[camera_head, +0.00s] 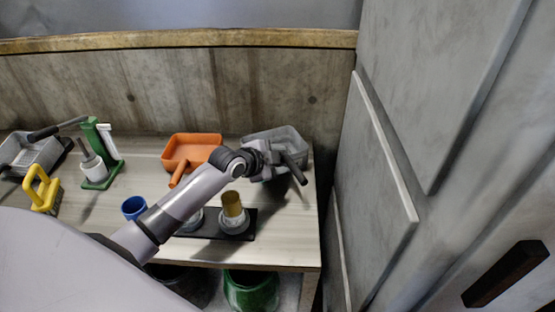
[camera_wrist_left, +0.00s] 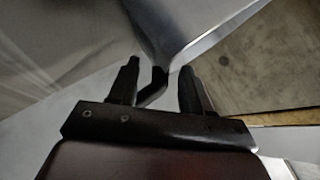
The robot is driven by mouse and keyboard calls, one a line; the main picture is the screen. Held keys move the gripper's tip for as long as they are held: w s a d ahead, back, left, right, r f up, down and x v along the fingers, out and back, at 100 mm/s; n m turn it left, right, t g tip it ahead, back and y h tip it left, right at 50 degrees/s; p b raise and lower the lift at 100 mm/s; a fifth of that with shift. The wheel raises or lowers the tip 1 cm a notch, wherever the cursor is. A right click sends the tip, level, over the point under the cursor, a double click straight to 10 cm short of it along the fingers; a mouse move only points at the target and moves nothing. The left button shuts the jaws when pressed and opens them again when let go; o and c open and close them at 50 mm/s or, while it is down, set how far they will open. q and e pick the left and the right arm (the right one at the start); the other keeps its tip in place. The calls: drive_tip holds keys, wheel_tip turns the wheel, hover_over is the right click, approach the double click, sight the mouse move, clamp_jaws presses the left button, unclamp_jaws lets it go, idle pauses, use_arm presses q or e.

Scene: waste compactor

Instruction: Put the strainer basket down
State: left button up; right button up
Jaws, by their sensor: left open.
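The strainer basket (camera_head: 289,136), which I take to be the grey open container with a thick dark handle, sits at the back right corner of the table. My left gripper (camera_head: 266,159) is at its near side, partly covering it. In the left wrist view, the two dark fingers (camera_wrist_left: 158,84) stand apart. A thin dark bent rod (camera_wrist_left: 152,92) shows between them, joined to a smooth grey surface that seems to be the basket. I cannot tell whether a finger touches the rod. My right gripper is not in view.
The table (camera_head: 292,228) also holds an orange scoop (camera_head: 190,147), a blue cup (camera_head: 134,207), a dark base with a yellow-topped piece (camera_head: 232,205), a green stand (camera_head: 103,150), a yellow-handled brush (camera_head: 42,192) and a grey tray (camera_head: 33,152). A grey wall (camera_head: 430,120) rises close at right.

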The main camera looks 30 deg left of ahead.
use_arm(q)
drive_tip(key=shift+r, duration=0.1)
drive_tip(key=v, duration=1.2)
drive_tip(key=shift+p, duration=0.3)
